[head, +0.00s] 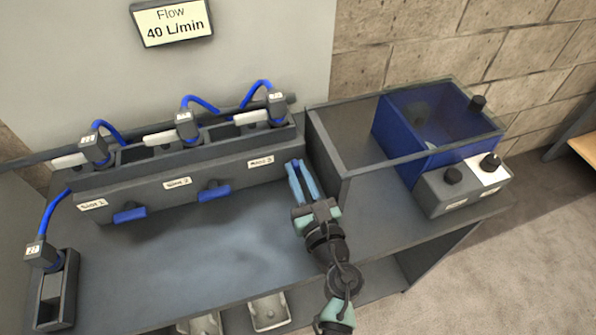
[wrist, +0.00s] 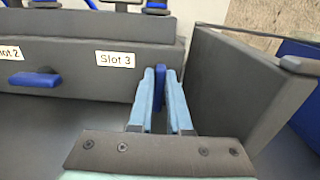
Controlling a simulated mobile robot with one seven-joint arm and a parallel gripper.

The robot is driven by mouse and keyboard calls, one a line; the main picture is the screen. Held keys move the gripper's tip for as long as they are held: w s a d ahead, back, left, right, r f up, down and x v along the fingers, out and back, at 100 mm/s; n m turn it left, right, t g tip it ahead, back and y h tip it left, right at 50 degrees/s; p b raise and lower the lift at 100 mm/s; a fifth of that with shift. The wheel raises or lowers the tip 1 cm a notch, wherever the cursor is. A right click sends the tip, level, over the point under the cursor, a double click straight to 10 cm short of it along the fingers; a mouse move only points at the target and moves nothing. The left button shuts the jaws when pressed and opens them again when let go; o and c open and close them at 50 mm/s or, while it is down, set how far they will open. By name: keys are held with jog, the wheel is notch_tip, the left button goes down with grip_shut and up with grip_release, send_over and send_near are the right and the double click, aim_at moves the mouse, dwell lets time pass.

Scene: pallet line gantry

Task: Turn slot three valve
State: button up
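The slot 3 valve handle (wrist: 160,88) is a blue bar to the right of the Slot 3 label (wrist: 116,59) in the wrist view. It stands upright, unlike the level blue handles of slot 1 (head: 130,216) and slot 2 (head: 214,192). My gripper (wrist: 160,92) has one light-blue finger on each side of the slot 3 handle, closed against it. In the head view my gripper (head: 298,170) reaches the right end of the dark slot rack (head: 150,192), and its fingers largely hide the handle.
A grey-walled bin (head: 345,165) stands close to the right of my gripper, with a blue see-through box (head: 440,115) and a knob box (head: 440,190) beyond. A sign (head: 172,20) reads Flow 40 L/min.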

jog(key=shift+m, duration=0.3)
grip_shut()
jog(key=m+p, duration=0.1)
jog(key=m, duration=0.1)
jog(key=m+p, duration=0.1)
jog(key=shift+w+d+m, duration=0.1)
jog(key=shift+d+m, duration=0.2)
jog(key=shift+m, duration=0.1)
jog(key=m, duration=0.1)
jog(key=m+p, duration=0.1)
jog(key=m, duration=0.1)
jog(key=m+p, duration=0.1)
jog(key=shift+w+d+f, duration=0.1)
jog(key=shift+d+f, duration=0.05)
jog(key=shift+d, duration=0.1)
jog(key=m, duration=0.2)
jog(key=m+p, duration=0.1)
jog(key=m, duration=0.1)
jog(key=m+p, duration=0.1)
jog(key=shift+d+f+m, duration=0.2)
jog(key=shift+f+m, duration=0.15)
jog(key=shift+m, duration=0.05)
jog(key=shift+f+m+p, duration=0.2)
jog(key=shift+m+p, duration=0.2)
jog(key=shift+m, duration=0.5)
jog(key=shift+f+m+p, duration=0.15)
jog(key=shift+m+p, duration=0.25)
jog(key=shift+m, duration=0.5)
jog(key=o, duration=0.7)
grip_release()
